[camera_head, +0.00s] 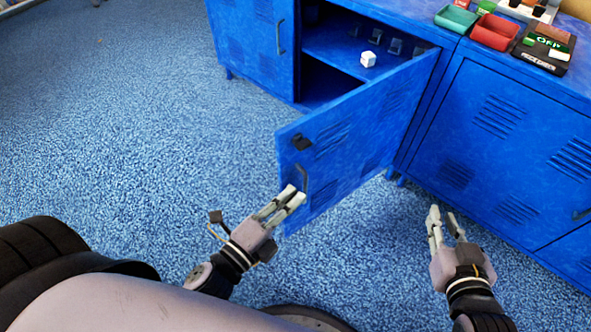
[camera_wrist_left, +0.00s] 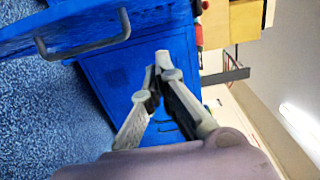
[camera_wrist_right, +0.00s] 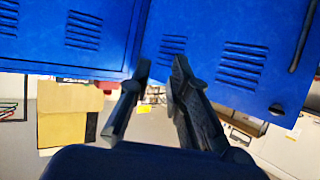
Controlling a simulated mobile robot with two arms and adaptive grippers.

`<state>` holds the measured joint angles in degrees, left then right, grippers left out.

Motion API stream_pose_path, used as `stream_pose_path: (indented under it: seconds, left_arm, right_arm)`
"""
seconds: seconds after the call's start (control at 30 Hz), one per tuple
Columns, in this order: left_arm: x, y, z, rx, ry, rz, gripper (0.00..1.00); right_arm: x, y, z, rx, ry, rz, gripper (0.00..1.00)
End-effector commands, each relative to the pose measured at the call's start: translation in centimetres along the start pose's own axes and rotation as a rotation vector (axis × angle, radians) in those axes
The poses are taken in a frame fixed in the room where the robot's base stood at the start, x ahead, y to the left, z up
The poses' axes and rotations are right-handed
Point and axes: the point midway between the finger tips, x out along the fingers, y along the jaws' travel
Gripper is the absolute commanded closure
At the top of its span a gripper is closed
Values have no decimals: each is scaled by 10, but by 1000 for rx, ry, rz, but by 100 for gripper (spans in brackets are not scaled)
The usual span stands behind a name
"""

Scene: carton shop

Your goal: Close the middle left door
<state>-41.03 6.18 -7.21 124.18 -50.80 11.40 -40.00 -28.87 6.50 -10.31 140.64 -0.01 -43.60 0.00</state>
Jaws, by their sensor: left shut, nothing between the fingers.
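The blue door (camera_head: 345,135) of the middle cabinet stands wide open, swung out toward me and hinged on its right side. Its dark bar handle (camera_head: 304,180) is near the free edge, and this handle also shows in the left wrist view (camera_wrist_left: 85,42). My left gripper (camera_head: 291,195) is shut and empty, close to the door's lower free corner below the handle. I cannot tell whether it touches the door. My right gripper (camera_head: 443,213) is to the right of the door, in front of the right cabinet, with its fingers apart and nothing between them.
The open cabinet holds a small white cube (camera_head: 368,59) on its shelf. A closed blue door (camera_head: 250,40) is to its left, and a closed right cabinet (camera_head: 500,140) to its right. Red (camera_head: 495,33) and green (camera_head: 456,18) trays stand on top. Carpet at left is clear.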

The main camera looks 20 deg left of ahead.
Motion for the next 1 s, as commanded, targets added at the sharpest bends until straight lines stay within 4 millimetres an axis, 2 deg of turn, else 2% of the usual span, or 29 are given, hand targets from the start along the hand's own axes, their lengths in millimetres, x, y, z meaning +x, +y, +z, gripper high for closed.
stream_pose_path:
  seconds: [0.1,0.3,0.4,0.6,1.0]
  left_arm:
    - [25,-2,0,2,3,-5,100]
    - [58,-1,2,3,1,-2,100]
    - [60,1,20,5,0,1,100]
    - [63,1,37,0,-1,0,100]
    - [64,0,39,-2,-1,1,100]
  right_arm:
    - [-1,0,3,0,-16,1,82]
    - [-2,1,10,0,-47,3,82]
    - [0,1,6,0,-22,2,82]
    - [1,-1,-3,1,24,-2,82]
    - [2,-1,-9,-1,42,-2,82]
